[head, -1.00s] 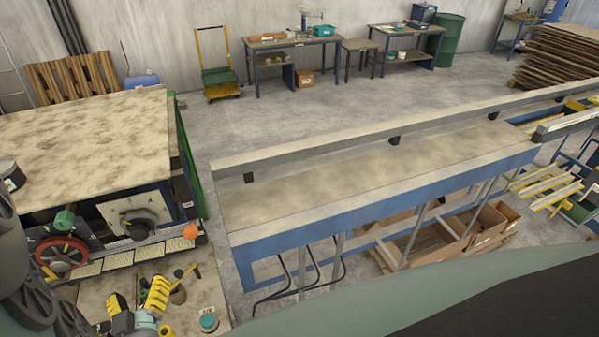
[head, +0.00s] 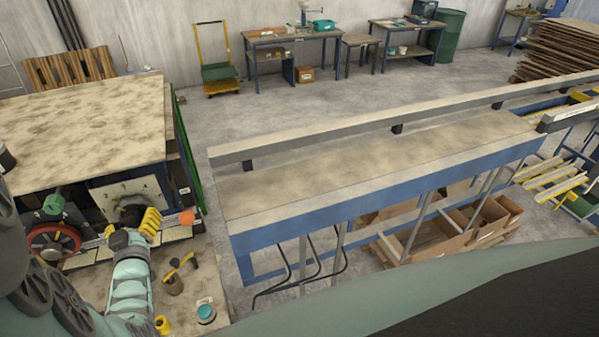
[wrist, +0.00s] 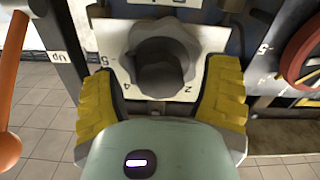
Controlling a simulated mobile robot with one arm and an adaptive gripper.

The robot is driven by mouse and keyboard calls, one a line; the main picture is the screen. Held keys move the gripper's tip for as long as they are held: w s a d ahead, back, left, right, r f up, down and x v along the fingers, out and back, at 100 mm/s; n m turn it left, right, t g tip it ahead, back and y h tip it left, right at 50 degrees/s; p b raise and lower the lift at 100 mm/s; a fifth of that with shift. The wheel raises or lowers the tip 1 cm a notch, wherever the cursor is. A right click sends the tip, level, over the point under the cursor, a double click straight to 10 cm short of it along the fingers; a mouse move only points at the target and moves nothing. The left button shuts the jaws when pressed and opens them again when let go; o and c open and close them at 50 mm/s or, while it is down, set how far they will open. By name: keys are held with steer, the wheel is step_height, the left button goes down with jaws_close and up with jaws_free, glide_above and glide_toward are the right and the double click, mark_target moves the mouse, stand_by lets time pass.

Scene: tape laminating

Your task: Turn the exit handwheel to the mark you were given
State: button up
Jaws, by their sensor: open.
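A dark lobed handwheel (head: 131,210) sits on a white numbered plate (head: 106,197) on the machine's front at left. In the wrist view the handwheel (wrist: 163,58) lies between my gripper's yellow fingers, with a dark hub at its middle. Numerals, including a 2, a 4 and a 5, show on the plate (wrist: 117,42) around it. My gripper (head: 131,228) is open in front of the plate; it also shows in the wrist view (wrist: 162,85), one finger on each side of the wheel. I cannot tell whether the fingers touch the wheel. I see no clear pointer position.
A red-rimmed wheel (head: 54,262) stands left of the plate, with a green knob (head: 53,204) above it. An orange ball knob (head: 187,217) sticks out close on the right.

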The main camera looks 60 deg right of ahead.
steer(key=c, duration=1.2)
